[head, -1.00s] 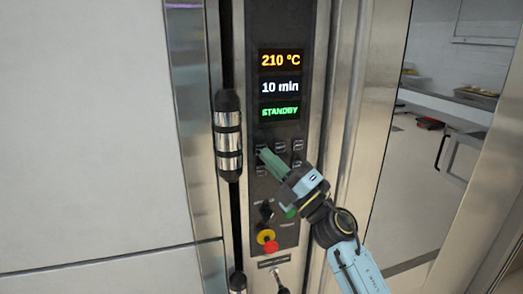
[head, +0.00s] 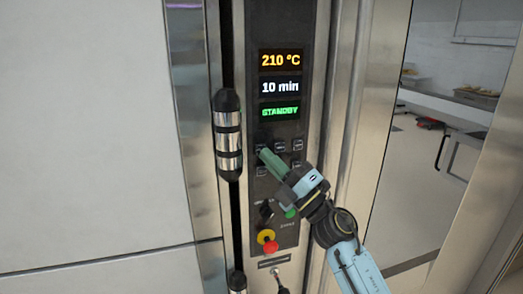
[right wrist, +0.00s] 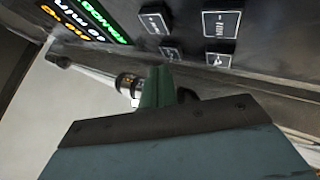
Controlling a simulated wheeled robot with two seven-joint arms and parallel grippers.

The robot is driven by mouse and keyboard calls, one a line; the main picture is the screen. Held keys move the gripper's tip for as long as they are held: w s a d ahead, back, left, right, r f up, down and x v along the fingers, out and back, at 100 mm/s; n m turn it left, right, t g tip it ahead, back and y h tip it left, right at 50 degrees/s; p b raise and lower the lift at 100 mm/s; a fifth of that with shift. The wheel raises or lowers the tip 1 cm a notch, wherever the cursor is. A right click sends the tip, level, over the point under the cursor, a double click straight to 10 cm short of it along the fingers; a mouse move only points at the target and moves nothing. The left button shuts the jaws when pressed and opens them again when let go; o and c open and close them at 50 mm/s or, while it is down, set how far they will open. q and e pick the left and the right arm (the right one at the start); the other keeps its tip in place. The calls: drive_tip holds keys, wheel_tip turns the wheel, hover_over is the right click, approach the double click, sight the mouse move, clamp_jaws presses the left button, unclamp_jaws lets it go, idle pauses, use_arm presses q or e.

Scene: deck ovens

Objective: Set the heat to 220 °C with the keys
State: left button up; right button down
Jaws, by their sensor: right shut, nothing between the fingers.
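The control panel (head: 283,130) has a display that reads 210 °C (head: 281,61) in orange, above 10 min (head: 281,87) in white and STANDBY (head: 280,111) in green. Below are two rows of small dark keys, such as the upper middle key (head: 280,146) and upper right key (head: 298,145). My right gripper (head: 264,153) is shut and empty, its green fingertips at the upper left key (head: 260,148). Whether they touch it I cannot tell. The right wrist view shows the shut fingers (right wrist: 157,86) and several keys (right wrist: 220,22). My left gripper is out of view.
A dark knob (head: 266,209), a green button (head: 290,213) and a red and yellow stop button (head: 268,240) sit below the keys. A vertical handle (head: 228,140) with metal bands stands left of the panel. A table with trays stands in the room at right.

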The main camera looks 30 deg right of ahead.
drive_tip(key=shift+w, duration=0.1)
drive_tip(key=shift+w+d, duration=0.1)
drive_tip(key=shift+w, duration=0.25)
drive_tip(key=shift+w+d, duration=0.1)
drive_tip(key=shift+w, duration=0.25)
idle(0.7)
drive_tip(key=shift+s, duration=0.8)
drive_tip(key=shift+a, duration=0.2)
drive_tip(key=shift+s+a+p, duration=0.2)
drive_tip(key=shift+s, duration=0.6)
drive_tip(key=shift+s+a+p, duration=0.15)
drive_tip(key=shift+s+p, duration=0.1)
drive_tip(key=shift+s, duration=0.6)
drive_tip(key=shift+s+a+p, duration=0.2)
drive_tip(key=shift+s, duration=0.6)
